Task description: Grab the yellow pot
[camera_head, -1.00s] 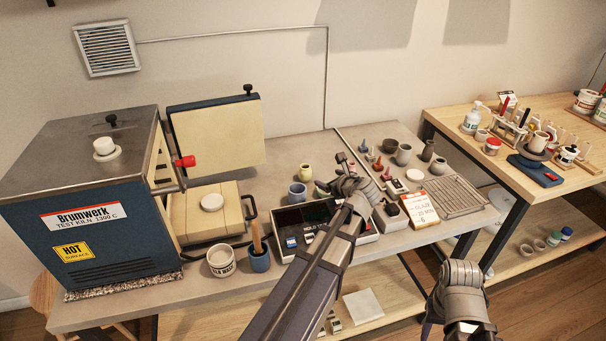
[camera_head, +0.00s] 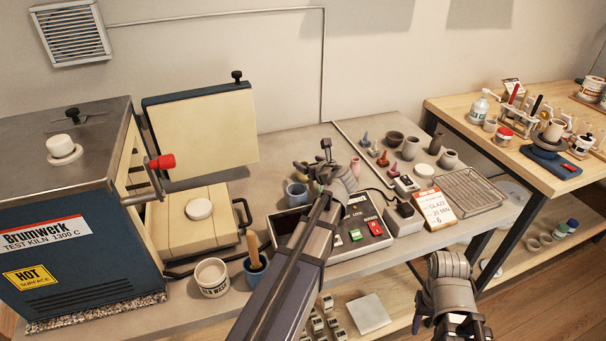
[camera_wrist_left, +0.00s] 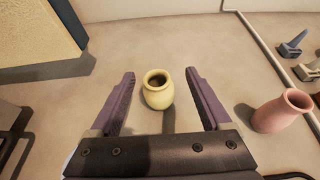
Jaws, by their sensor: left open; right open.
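The yellow pot (camera_wrist_left: 158,92) is small and round with a dark open mouth. In the left wrist view it stands upright on the grey table top, between and slightly beyond my open left fingers (camera_wrist_left: 158,98), with a gap on both sides. In the head view my left gripper (camera_head: 315,166) is over the table's middle and largely hides the pot. My right gripper (camera_head: 457,325) is open and empty, low in front of the table.
A blue cup (camera_head: 297,195) and a control box (camera_head: 375,228) are close to the left arm. The kiln (camera_head: 75,220) and its open door (camera_head: 205,130) stand to the left.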

